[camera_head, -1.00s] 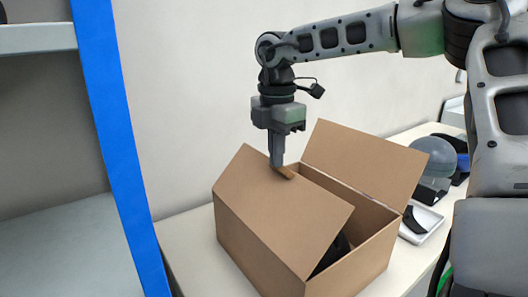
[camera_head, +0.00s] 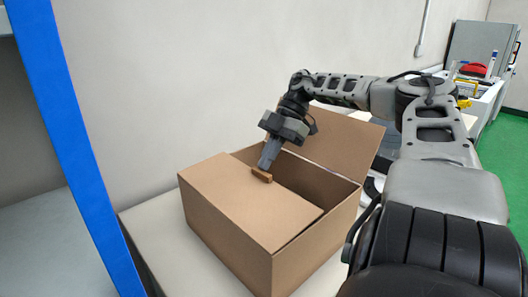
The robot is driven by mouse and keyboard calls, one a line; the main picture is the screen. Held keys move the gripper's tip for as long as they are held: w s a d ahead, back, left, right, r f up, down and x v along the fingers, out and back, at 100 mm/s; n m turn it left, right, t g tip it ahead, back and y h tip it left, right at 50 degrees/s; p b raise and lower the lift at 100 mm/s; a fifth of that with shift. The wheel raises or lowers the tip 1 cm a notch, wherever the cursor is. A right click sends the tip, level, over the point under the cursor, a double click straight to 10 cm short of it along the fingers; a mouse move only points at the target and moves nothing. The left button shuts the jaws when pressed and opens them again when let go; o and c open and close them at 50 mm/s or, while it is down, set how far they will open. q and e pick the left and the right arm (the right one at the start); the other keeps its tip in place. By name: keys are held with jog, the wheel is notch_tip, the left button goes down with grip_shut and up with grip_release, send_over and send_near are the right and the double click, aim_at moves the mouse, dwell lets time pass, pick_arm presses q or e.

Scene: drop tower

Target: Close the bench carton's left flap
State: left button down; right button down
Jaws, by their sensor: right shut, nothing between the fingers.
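The brown carton (camera_head: 228,242) stands on the pale bench. Its left flap (camera_head: 240,200) lies folded down, about level, over the left part of the opening. Its right flap (camera_head: 345,145) stands up and leans outward at the far right. My right gripper (camera_head: 264,168) is shut and empty, pointing down at the left flap's inner edge. The inside of the carton is mostly hidden. My left gripper is not in view.
A blue post (camera_head: 65,130) and grey shelf (camera_head: 45,240) stand at the left. The bench top (camera_head: 165,245) is bare left of the carton. My right arm covers the area right of the carton. Equipment with a red item (camera_head: 473,69) stands at the back right.

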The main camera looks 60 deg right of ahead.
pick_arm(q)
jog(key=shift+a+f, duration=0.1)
pick_arm(e)
jog(key=shift+f, duration=0.3)
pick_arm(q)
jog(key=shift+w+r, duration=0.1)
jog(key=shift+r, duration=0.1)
pick_arm(e)
jog(key=shift+d+f, duration=0.1)
jog(key=shift+f, duration=0.1)
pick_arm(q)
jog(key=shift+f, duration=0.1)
